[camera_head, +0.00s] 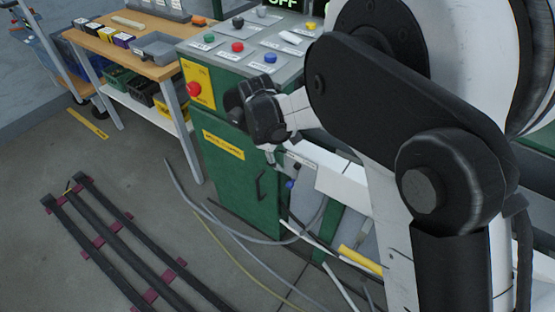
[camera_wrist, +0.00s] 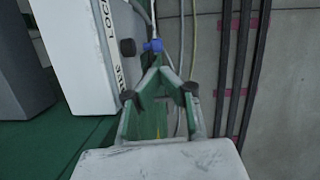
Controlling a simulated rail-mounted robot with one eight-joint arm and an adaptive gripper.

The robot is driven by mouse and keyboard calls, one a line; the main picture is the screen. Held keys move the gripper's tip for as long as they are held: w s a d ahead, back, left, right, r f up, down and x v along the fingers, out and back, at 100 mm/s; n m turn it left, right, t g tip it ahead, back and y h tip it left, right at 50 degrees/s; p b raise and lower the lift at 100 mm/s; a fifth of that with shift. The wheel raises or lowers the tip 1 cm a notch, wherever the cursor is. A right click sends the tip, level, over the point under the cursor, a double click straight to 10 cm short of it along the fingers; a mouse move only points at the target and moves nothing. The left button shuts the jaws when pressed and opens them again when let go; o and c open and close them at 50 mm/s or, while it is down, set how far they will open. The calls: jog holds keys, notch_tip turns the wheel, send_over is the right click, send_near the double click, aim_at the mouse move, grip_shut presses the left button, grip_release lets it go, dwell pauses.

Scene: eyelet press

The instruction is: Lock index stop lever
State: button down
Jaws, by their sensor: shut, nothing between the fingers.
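A small blue knob (camera_wrist: 153,46) shows in the wrist view, just beyond my fingertips. A dark round knob (camera_wrist: 127,47) is left of it, beside a white panel (camera_wrist: 88,55) with a partly readable label starting "LOC". I cannot tell for sure which part is the index stop lever. My gripper (camera_wrist: 159,72) is shut and empty, its fingertips meeting a little short of the blue knob; contact is not visible. In the head view the blue knob (camera_head: 290,184) shows below a labelled white part of the press. My gripper's fingers are mostly hidden there by my wrist.
The green press cabinet (camera_head: 240,180) carries a control panel with coloured buttons (camera_head: 238,47) and a red stop button (camera_head: 194,90). Cables hang below the knob and run over the floor. A wooden workbench (camera_head: 122,47) stands at the back left. Dark rails (camera_head: 105,240) lie on the floor.

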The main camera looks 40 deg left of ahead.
aim_at(293, 177)
jog(key=b+x, duration=0.1)
jog(key=x, duration=0.4)
jog(key=shift+f, duration=0.35)
